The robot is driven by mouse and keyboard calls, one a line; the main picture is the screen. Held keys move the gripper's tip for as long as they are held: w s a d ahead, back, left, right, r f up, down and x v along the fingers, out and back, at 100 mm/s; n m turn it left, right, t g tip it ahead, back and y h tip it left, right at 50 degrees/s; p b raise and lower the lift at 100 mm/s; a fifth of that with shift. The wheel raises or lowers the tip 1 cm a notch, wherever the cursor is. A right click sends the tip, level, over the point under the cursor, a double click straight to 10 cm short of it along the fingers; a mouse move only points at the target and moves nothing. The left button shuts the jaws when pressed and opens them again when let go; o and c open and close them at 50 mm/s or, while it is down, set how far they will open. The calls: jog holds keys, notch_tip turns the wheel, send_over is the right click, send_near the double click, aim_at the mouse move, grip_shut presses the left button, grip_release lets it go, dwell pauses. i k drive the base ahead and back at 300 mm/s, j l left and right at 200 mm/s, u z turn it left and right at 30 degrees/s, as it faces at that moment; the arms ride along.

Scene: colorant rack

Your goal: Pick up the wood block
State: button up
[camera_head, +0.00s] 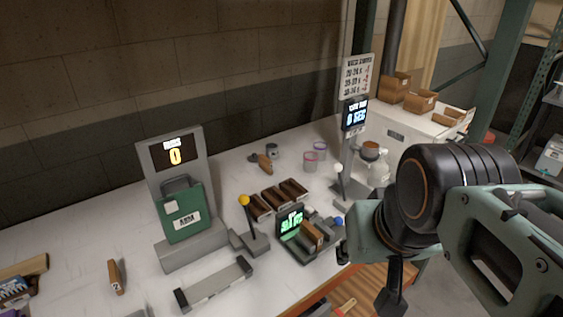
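Several brown wood pieces are in view, and I cannot tell which one is the task's wood block. A small upright block (115,277) stands on the table at the lower left. Another block (312,236) rests tilted on the device with a green display. A third brown piece (265,163) lies near the back wall. My gripper (390,290) hangs at the right beyond the table's front edge, apart from these pieces. My own wrist partly hides it, and its fingers do not show clearly.
A green box (183,216) sits on a grey stand with a display. A yellow-knobbed lever (250,225), a brown slotted tray (278,199) and a low grey bar (213,284) crowd the middle. A sign post (352,135) stands near my arm. The table's left part has bare room.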

aim_at(115, 276)
jog(key=k+j+u, duration=0.15)
jog(key=k, duration=0.45)
jog(key=u, duration=1.25)
jog(key=i+j+z, duration=0.15)
jog(key=j, duration=0.25)
jog(key=i+j+z, duration=0.15)
jog(key=j, duration=0.25)
jog(key=i+j+z, duration=0.15)
jog(key=j, duration=0.3)
jog(key=i+j+z, duration=0.15)
jog(key=j, duration=0.3)
